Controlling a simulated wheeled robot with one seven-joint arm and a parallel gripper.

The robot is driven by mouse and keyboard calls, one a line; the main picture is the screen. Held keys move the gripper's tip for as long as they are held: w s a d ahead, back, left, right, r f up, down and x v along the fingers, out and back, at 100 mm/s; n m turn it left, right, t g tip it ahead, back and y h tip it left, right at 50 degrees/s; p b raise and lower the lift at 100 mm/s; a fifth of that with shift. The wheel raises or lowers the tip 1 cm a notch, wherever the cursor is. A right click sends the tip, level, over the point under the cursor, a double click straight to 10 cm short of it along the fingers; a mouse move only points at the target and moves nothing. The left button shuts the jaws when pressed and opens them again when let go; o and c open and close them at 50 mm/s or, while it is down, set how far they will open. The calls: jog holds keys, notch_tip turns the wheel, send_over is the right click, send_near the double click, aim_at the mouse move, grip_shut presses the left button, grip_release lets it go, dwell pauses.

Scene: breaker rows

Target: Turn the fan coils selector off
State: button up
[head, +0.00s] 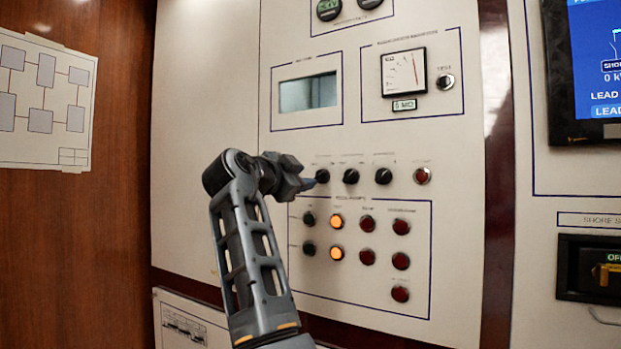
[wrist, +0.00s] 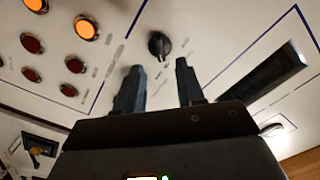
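Three black selector knobs sit in a row on the white panel: a left one (head: 322,175), a middle one (head: 351,176) and a right one (head: 383,176). Their labels are too small to read, so I cannot tell which is the fan coils selector. My gripper (head: 314,183) is at the left knob in the head view, partly overlapping its left side. In the wrist view one black knob (wrist: 159,45) shows just beyond and between the fingertips of my gripper (wrist: 160,65). The two fingers are apart, with nothing held between them.
A red button (head: 422,175) is right of the knobs. Below is a framed block of lamps and buttons, two lit orange (head: 337,221). Above are an analog meter (head: 404,73) and a grey display (head: 308,93). A breaker handle (head: 606,273) is at far right.

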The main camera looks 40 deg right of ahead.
aim_at(318, 177)
jog(key=shift+p+x, duration=0.4)
jog(key=shift+x, duration=2.6)
grip_shut()
